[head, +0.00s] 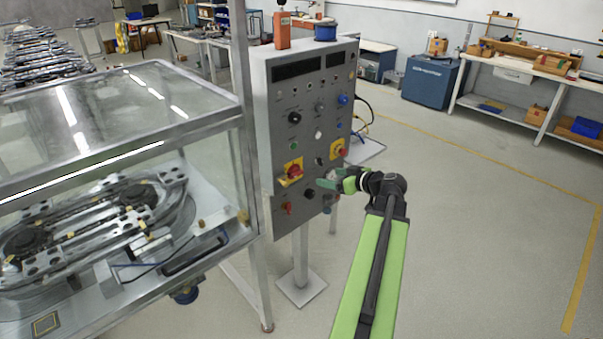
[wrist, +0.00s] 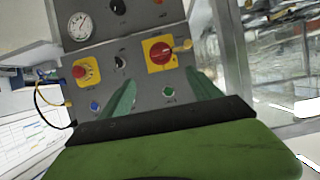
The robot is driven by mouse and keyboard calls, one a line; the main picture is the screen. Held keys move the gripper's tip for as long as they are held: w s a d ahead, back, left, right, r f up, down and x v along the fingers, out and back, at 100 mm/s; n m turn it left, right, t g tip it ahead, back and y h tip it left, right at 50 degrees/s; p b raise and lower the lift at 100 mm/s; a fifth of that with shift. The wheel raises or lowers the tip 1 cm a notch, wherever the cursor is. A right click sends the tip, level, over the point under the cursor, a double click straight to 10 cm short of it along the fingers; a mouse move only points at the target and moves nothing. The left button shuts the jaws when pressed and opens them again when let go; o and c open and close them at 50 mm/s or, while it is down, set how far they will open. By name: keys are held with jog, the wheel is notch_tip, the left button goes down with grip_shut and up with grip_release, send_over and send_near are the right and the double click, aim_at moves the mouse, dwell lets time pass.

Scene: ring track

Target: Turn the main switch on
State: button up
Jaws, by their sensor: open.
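The grey control panel (head: 300,110) stands at the centre of the head view. A red rotary switch on a yellow plate (head: 291,171) sits on its lower left; I take it for the main switch. My gripper (head: 328,184) is open and empty before the panel's lower right. Its green fingers (wrist: 162,85) show apart, not around the switch.
A glass-covered ring track cabinet (head: 110,150) stands close on the panel's left. Other knobs, including a red one (head: 287,208), are below the switch. Open floor (head: 470,210) lies to the right, with workbenches (head: 530,85) behind.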

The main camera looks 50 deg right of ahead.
aim_at(298, 173)
jog(key=b+x, duration=0.6)
jog(key=x, duration=1)
jog(key=shift+w+f, duration=0.1)
jog(key=shift+f, duration=0.2)
jog(key=shift+w+f, duration=0.1)
jog(key=shift+w, duration=0.35)
jog(key=c, duration=1.4)
